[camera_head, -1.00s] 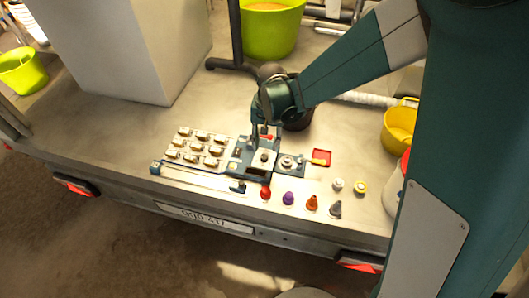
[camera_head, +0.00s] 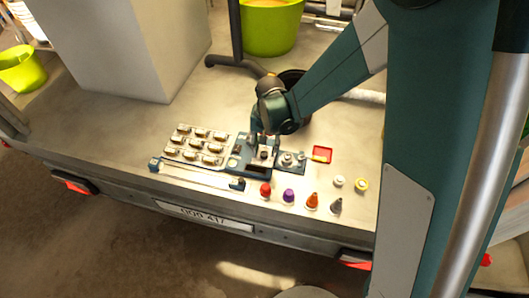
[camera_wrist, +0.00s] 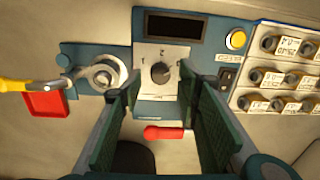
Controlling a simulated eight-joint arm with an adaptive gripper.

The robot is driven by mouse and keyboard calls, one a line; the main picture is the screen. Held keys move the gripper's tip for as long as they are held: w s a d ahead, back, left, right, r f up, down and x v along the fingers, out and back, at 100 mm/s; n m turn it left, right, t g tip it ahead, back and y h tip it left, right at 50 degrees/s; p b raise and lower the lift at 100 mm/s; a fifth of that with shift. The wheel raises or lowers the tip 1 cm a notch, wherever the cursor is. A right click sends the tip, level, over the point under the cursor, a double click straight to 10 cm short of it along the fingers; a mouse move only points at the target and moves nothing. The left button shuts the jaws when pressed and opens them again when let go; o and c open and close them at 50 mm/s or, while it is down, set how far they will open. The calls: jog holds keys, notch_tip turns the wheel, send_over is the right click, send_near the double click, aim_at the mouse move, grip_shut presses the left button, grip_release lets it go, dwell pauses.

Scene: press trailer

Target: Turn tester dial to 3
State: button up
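The tester (camera_head: 257,157) is a blue-based unit on the trailer bed. In the wrist view its dark round dial (camera_wrist: 161,72) sits on a pale plate with small markings, too small to read for certain. A dark display (camera_wrist: 175,27) and a yellow button (camera_wrist: 237,39) are on the same unit. My gripper (camera_wrist: 155,88) is open. Its two green-padded fingers stand on either side of the dial in the wrist view, with nothing between them; whether they reach its height I cannot tell. In the head view my gripper (camera_head: 260,138) is over the tester and partly hides it.
A tray of several labelled parts (camera_head: 198,146) adjoins the tester. A round silver fitting (camera_wrist: 104,74), a red tray (camera_wrist: 46,103) and a red-handled item (camera_wrist: 164,132) lie close by. Several coloured cones, such as the purple one (camera_head: 288,196), stand along the front edge.

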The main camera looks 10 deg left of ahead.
jog(key=shift+f, duration=0.8)
jog(key=shift+c, duration=0.2)
jog(key=c, duration=0.8)
jog(key=shift+c, duration=0.2)
jog(key=shift+n, duration=0.5)
jog(key=o, duration=0.9)
